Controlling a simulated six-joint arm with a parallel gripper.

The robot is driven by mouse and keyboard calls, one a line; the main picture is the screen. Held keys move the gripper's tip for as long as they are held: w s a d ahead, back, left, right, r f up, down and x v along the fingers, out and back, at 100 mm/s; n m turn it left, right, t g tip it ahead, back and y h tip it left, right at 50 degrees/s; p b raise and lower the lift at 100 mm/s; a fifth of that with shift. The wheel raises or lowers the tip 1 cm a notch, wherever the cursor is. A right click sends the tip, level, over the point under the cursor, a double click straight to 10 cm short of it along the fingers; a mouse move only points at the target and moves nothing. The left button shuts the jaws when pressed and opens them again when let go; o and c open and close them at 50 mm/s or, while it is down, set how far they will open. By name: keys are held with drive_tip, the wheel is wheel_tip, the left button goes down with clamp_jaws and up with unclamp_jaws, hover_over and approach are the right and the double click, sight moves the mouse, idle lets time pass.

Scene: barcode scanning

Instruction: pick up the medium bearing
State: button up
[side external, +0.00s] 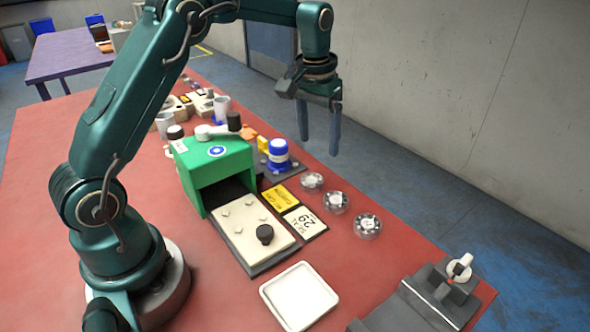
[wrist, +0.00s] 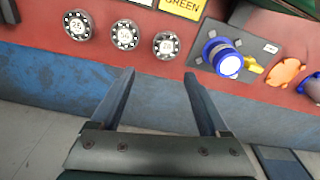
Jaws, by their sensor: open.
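Three round silver bearings lie flat in a row along the red table's edge. The middle one, which looks like the medium bearing (side external: 336,202), sits between a smaller-looking bearing (side external: 312,182) and a larger-looking bearing (side external: 368,225). In the wrist view the medium bearing (wrist: 125,35) is again in the middle, with the larger (wrist: 78,25) left and the smaller (wrist: 166,46) right. My gripper (side external: 320,147) is open and empty, raised above the bearings' level. In the wrist view its fingers (wrist: 159,73) point toward the row, apart from every bearing.
A blue button device (side external: 278,155) stands near the smaller bearing. A green box (side external: 214,163), a yellow card (side external: 280,197), a white card (side external: 304,222) and a white tray (side external: 299,297) are beside the row. A grey fixture (side external: 440,290) stands at the near end.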

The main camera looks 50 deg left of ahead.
drive_tip(key=g, duration=0.1)
hover_over(311, 180)
wheel_tip(311, 180, down, 6)
drive_tip(key=shift+r, duration=0.15)
drive_tip(key=shift+f, duration=2.15)
